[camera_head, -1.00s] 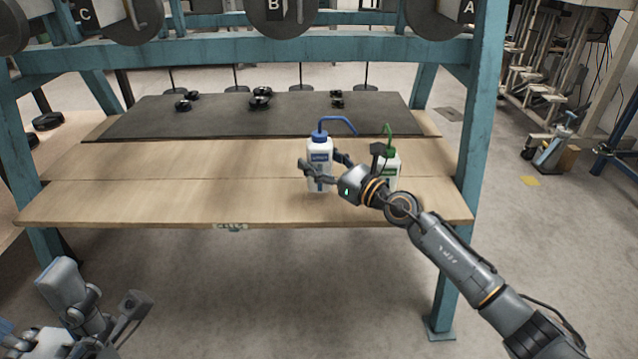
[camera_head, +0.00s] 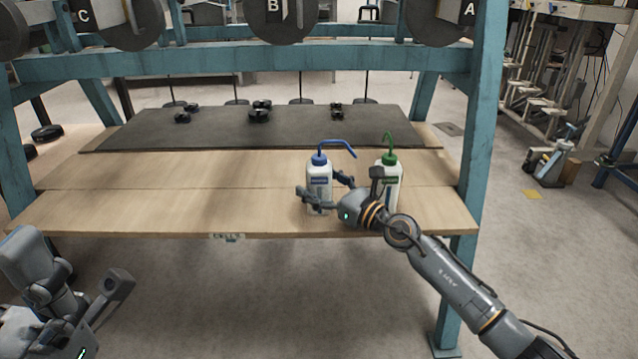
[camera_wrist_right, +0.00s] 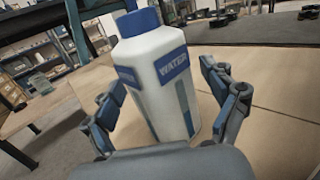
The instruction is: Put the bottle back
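The white bottle with a blue cap, bent blue spout and WATER label (camera_head: 319,180) stands upright on the wooden bench top (camera_head: 130,207), near its front edge. It also fills the middle of the right wrist view (camera_wrist_right: 160,75). My right gripper (camera_head: 322,190) is around it, one finger on each side. The right wrist view shows gaps between the fingers and the bottle, so the gripper looks open. A second white bottle with a green cap (camera_head: 388,184) stands just right of it, partly behind my wrist. My left arm is at the bottom left, its fingers not clear.
Teal posts (camera_head: 477,130) and a beam frame the bench. The bench top left of the bottles is clear.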

